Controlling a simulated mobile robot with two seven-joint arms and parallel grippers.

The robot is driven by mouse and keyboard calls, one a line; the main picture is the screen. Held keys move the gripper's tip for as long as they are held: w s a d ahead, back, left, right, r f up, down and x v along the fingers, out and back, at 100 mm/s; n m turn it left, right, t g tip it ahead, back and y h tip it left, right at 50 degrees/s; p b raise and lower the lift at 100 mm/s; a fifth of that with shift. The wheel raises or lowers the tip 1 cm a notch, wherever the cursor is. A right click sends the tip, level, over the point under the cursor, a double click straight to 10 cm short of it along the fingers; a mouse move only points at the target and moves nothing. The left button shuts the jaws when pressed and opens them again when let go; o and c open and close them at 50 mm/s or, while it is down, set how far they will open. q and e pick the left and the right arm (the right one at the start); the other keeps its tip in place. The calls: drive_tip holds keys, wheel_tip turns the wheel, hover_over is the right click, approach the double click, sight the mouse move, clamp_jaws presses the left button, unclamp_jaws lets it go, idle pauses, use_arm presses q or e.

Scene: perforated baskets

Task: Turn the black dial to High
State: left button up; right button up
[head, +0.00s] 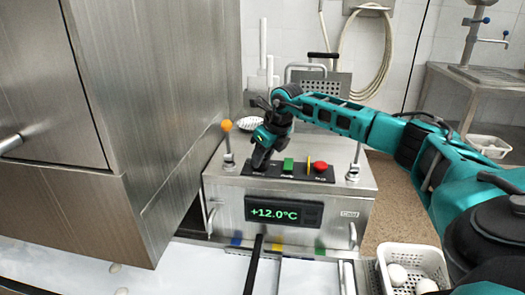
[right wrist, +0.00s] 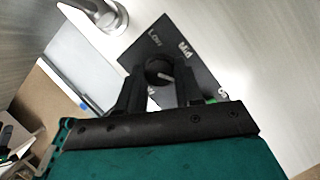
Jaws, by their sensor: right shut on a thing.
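The black dial (right wrist: 158,70) sits on a dark panel plate in the right wrist view, with a short pale mark on its face. The words "Low" and "Mid" are printed on the plate beside it. A High label cannot be read. My right gripper (right wrist: 160,84) is shut on the dial, one finger on each side. In the head view my right gripper (head: 261,160) reaches down to the left end of the black control strip on the steel box (head: 225,195) and hides the dial. My left gripper is not in view.
A green button (head: 288,165) and a red button (head: 320,166) sit right of the gripper. An orange-tipped lever (head: 227,126) stands to its left. The display (head: 284,213) reads +12.0°C. A large steel cabinet (head: 150,110) blocks the left; a white basket (head: 432,262) stands lower right.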

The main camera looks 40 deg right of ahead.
drive_tip(key=o, duration=1)
drive_tip(key=p+v, duration=0.2)
drive_tip(key=v, duration=1.1)
